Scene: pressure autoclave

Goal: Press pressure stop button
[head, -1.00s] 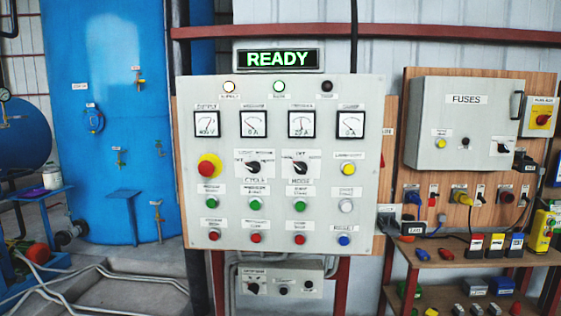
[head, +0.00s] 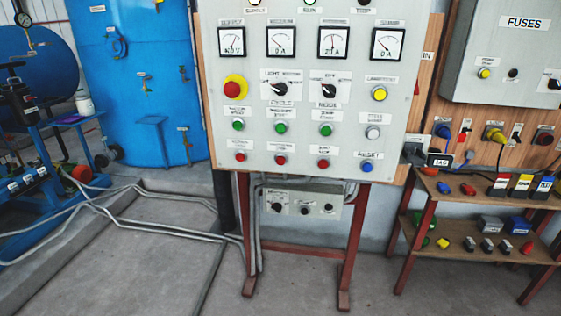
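The grey control panel (head: 305,120) stands on a red frame and fills the upper middle of the head view. Its bottom row has three red buttons: left (head: 240,157), middle (head: 280,160) and right (head: 323,163). The small labels above them are too blurred to tell surely which is pressure stop. A blue button (head: 367,167) ends that row on the right. Above are three green buttons, the middle one (head: 281,127) among them, and a white button (head: 372,132). Neither of my grippers is in view.
A red emergency knob on a yellow ring (head: 233,88) and two black selectors sit higher on the panel. A small grey box (head: 302,203) hangs below. A wooden shelf (head: 480,194) stands right, a blue tank (head: 150,80) left. Grey pipes cross the floor at left.

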